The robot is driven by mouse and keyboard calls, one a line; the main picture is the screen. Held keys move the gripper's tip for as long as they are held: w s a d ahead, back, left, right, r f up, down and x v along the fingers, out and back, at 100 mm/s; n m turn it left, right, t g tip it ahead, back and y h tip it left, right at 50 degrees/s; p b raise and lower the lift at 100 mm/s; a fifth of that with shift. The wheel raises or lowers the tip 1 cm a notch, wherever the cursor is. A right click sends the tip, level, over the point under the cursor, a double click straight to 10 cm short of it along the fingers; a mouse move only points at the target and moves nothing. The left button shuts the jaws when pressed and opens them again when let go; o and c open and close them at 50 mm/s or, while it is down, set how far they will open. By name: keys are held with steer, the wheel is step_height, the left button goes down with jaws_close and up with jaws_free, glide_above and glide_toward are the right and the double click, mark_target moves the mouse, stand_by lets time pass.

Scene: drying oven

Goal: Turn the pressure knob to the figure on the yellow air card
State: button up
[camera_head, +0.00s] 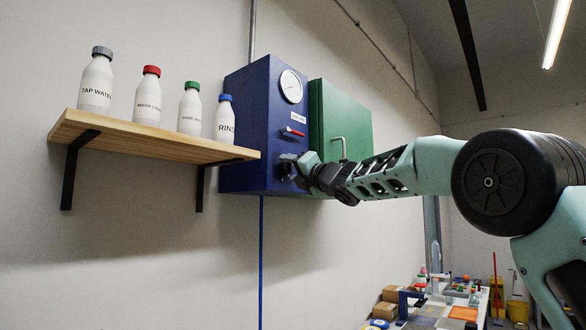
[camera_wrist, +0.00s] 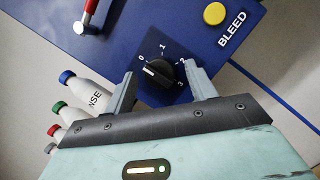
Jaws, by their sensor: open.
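The black pressure knob (camera_wrist: 160,74) sits on the blue panel in the wrist view. It has a white pointer mark on its left part, near the printed 0. A 1 shows above the knob and a 3 at its lower right; my right finger covers part of the scale. My gripper (camera_wrist: 161,77) is open, with one finger on each side of the knob; I cannot tell whether they touch it. In the head view my gripper (camera_head: 291,168) is at the low front of the blue cabinet (camera_head: 240,125) and hides the knob. I see no yellow air card.
A round gauge (camera_head: 291,86) and a red-handled lever (camera_head: 293,132) are above my gripper. A yellow BLEED button (camera_wrist: 214,13) is beside the knob. A green cabinet (camera_head: 345,115) adjoins on the right. A wooden shelf (camera_head: 160,141) with several bottles is on the left.

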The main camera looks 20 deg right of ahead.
steer(key=c, duration=1)
steer(key=m, duration=0.1)
steer(key=m+h+p, duration=0.1)
steer(key=m, duration=0.1)
steer(key=m+p, duration=0.1)
steer(key=shift+r+m+h, duration=0.25)
steer(key=shift+m+h, duration=0.05)
steer(key=m+p, duration=0.1)
steer(key=m+h+p, duration=0.1)
steer(key=m+g+p, duration=0.1)
steer(key=m+p, duration=0.1)
steer(key=shift+s+r, duration=0.1)
steer(key=shift+r, duration=0.15)
steer(key=m+g+h+p, duration=0.1)
steer(key=m+p, duration=0.1)
steer(key=p, duration=0.2)
steer(key=shift+m, duration=0.4)
steer(key=shift+a+f+m+p, duration=0.1)
steer(key=shift+m+p, duration=0.5)
steer(key=shift+p, duration=0.2)
steer(key=shift+f+m+g, duration=0.1)
steer(key=shift+m+g, duration=0.2)
